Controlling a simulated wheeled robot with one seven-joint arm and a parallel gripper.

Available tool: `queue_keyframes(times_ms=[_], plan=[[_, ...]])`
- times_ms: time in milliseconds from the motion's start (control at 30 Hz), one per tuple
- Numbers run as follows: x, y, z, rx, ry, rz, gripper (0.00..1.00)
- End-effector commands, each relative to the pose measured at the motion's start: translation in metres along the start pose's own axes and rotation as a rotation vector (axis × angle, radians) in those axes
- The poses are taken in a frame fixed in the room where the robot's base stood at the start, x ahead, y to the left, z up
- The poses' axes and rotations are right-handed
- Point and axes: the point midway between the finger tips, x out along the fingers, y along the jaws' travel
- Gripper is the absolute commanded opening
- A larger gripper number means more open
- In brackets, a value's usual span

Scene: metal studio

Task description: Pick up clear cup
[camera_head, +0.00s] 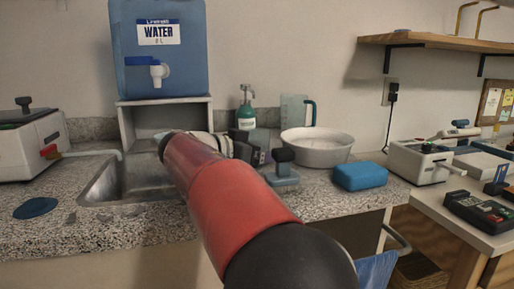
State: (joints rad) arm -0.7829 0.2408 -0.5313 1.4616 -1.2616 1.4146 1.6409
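A clear, jug-like cup (293,111) with a teal handle stands at the back of the counter, behind the white basin and against the wall. Its lower part is hidden by the basin. I see no other clear cup. My red arm reaches forward across the counter from the bottom of the view. My gripper (257,156) is dark and lies at the arm's far end, in front of the green bottle and left of the cup. It appears apart from the cup. Its fingertips are small and partly hidden, so I cannot tell whether it is open.
A white basin (318,148), a blue block (360,177) and a small blue-grey tool (283,175) are right of my arm. A green pump bottle (246,113) stands behind the gripper. A sink (104,187) and blue water tank (160,60) are left. A shelf (430,41) overhangs the right.

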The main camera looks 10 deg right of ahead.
Motion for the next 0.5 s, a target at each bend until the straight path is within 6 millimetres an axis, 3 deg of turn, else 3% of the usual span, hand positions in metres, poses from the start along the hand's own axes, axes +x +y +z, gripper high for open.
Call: queue_keyframes(times_ms=[133, 500], plan=[[-0.0003, -0.0001, 0.0003, 0.0, 0.0, 0.0, 0.76], [-0.0007, -0.0001, 0.0001, 0.0, 0.0, -0.001, 0.28]])
